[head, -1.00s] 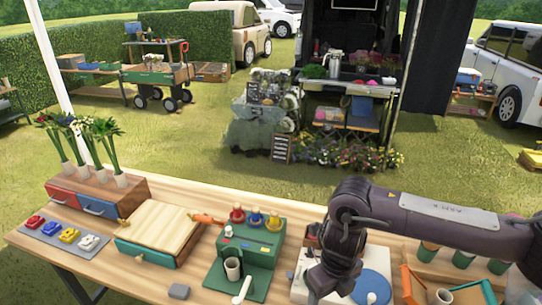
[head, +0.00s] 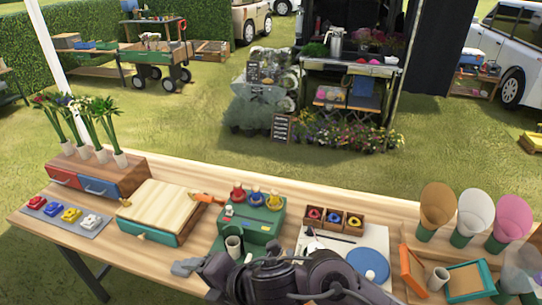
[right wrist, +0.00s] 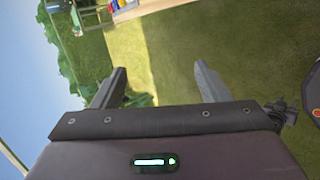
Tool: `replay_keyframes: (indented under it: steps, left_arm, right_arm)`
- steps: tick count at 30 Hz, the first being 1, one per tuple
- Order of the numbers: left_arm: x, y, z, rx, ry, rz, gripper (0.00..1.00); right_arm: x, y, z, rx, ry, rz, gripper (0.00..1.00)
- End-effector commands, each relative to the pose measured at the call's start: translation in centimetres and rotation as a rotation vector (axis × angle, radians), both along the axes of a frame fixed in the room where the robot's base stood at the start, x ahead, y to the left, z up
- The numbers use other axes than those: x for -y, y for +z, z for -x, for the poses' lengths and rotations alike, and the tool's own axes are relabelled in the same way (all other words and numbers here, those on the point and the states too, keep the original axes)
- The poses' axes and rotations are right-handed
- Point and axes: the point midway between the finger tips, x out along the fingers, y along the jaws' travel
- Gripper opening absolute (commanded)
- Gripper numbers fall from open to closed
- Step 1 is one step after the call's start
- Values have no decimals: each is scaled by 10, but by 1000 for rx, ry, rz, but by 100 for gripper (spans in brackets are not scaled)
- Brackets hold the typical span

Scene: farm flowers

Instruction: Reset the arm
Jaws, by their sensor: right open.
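My right arm lies folded low across the bottom middle of the head view, in front of the table's near edge. Its dark gripper (head: 192,268) points left and is empty. In the right wrist view, the two fingers of the right gripper (right wrist: 160,68) stand wide apart with nothing between them, over a tilted view of grass and hedge. My left gripper is not in either view.
The wooden table (head: 185,172) holds a green machine (head: 262,222) with a cup, a lidded wooden box (head: 158,215), a blue disc (head: 368,266), a tray of colored rings (head: 333,218) and paper cones (head: 437,207). Flower vases (head: 85,150) stand at the left. Grass lies beyond.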

Motion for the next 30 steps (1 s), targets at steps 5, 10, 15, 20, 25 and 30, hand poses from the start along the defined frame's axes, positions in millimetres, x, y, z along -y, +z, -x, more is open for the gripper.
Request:
replay_keyframes:
  steps: [5, 10, 15, 20, 25, 30]
  left_arm:
    - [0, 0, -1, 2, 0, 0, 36]
    - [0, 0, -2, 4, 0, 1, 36]
    - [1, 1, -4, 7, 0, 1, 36]
    - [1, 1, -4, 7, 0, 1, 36]
    - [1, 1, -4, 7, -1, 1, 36]
    - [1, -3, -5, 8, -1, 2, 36]
  right_arm:
    - [41, 20, -22, -277, -496, -270, 68]
    - [128, -3, -31, -573, -1023, -440, 68]
    - [210, -40, -7, -803, -1464, -522, 68]
    - [262, -65, 25, -932, -1749, -547, 68]
    - [301, -84, 60, -1026, -1991, -556, 68]
    - [322, -113, 79, -1077, -2139, -546, 68]
